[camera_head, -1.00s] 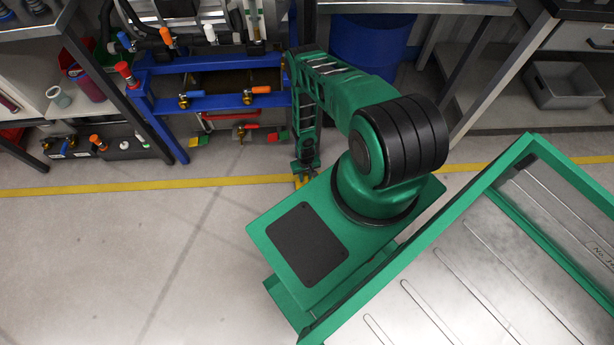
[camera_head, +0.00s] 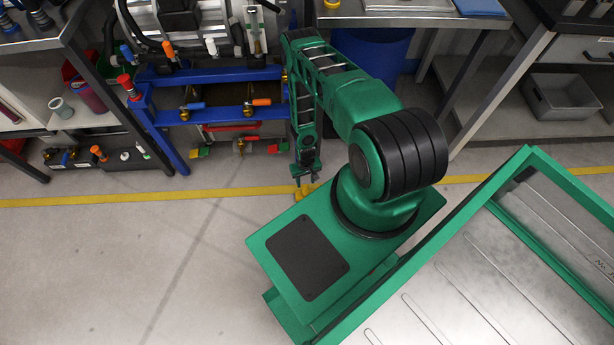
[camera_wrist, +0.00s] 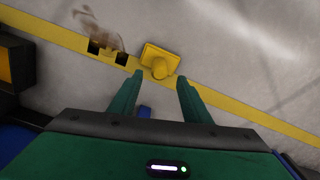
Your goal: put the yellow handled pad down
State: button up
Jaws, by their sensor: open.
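The yellow handled pad (camera_wrist: 160,59) lies on the floor beside the yellow floor line, its handle pointing up toward the wrist camera. It also shows small in the head view (camera_head: 303,191), partly hidden by my arm and base. My gripper (camera_wrist: 154,95) is open, its two green fingers spread apart with nothing between them. In the wrist view the pad is just beyond the fingertips and apart from them. In the head view my gripper (camera_head: 305,176) hangs low over the pad.
A yellow line (camera_head: 120,198) crosses the grey floor. A blue frame (camera_head: 215,115) with valves stands at the back left. A blue barrel (camera_head: 370,55) is behind my arm. A green-framed metal table (camera_head: 490,215) is at the right. The floor at left is clear.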

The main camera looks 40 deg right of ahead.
jog(key=shift+r, duration=2.15)
